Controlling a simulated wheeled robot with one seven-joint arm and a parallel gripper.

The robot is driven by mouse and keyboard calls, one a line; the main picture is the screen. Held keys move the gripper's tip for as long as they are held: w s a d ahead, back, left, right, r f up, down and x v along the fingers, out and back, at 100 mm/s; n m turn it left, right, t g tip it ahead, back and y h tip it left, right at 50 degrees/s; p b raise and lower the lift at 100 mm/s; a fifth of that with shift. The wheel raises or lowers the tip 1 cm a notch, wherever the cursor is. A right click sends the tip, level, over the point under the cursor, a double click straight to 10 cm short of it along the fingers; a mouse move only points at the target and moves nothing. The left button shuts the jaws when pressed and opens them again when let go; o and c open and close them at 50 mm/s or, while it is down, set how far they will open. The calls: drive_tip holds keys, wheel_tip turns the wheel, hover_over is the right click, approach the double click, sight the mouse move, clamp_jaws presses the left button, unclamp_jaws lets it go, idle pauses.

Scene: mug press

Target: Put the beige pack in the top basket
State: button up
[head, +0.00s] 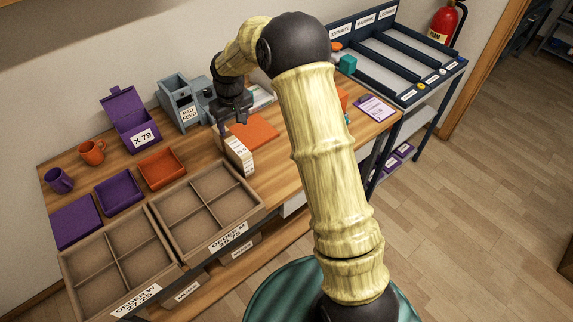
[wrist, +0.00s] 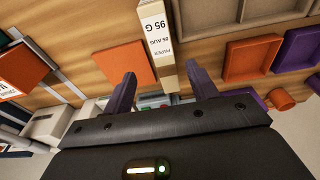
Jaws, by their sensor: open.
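The beige pack (head: 239,153) stands on the wooden bench, a narrow box with a white label on its end. It shows in the wrist view (wrist: 157,30) with print reading "95 G". My gripper (head: 235,118) is open just above and behind the pack in the head view. In the wrist view my gripper (wrist: 160,82) has its two fingers apart, with the pack lined up between and beyond their tips. I cannot tell whether they touch it. I cannot make out which container is the top basket.
Divided trays (head: 205,204) fill the bench front. An orange mat (head: 254,132) lies beside the pack. A grey pad feed machine (head: 183,103), a purple box (head: 128,112), orange tray (head: 162,168) and mugs stand left. A dark blue rack (head: 400,55) with lanes stands right.

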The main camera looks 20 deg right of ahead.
drive_tip(key=s+d+r+m, duration=0.1)
drive_tip(key=s+d, duration=0.2)
drive_tip(key=s, duration=0.6)
drive_tip(key=s+d+r+m, duration=0.2)
drive_tip(key=s+d, duration=0.2)
drive_tip(key=s, duration=0.6)
drive_tip(key=s+d+r+m, duration=0.1)
drive_tip(key=s+d+r, duration=0.1)
drive_tip(key=s, duration=0.7)
drive_tip(key=shift+s+d+r+t+h, duration=0.2)
drive_tip(key=shift+d+t+h, duration=0.15)
drive_tip(key=shift+d, duration=0.5)
drive_tip(key=shift+o, duration=0.4)
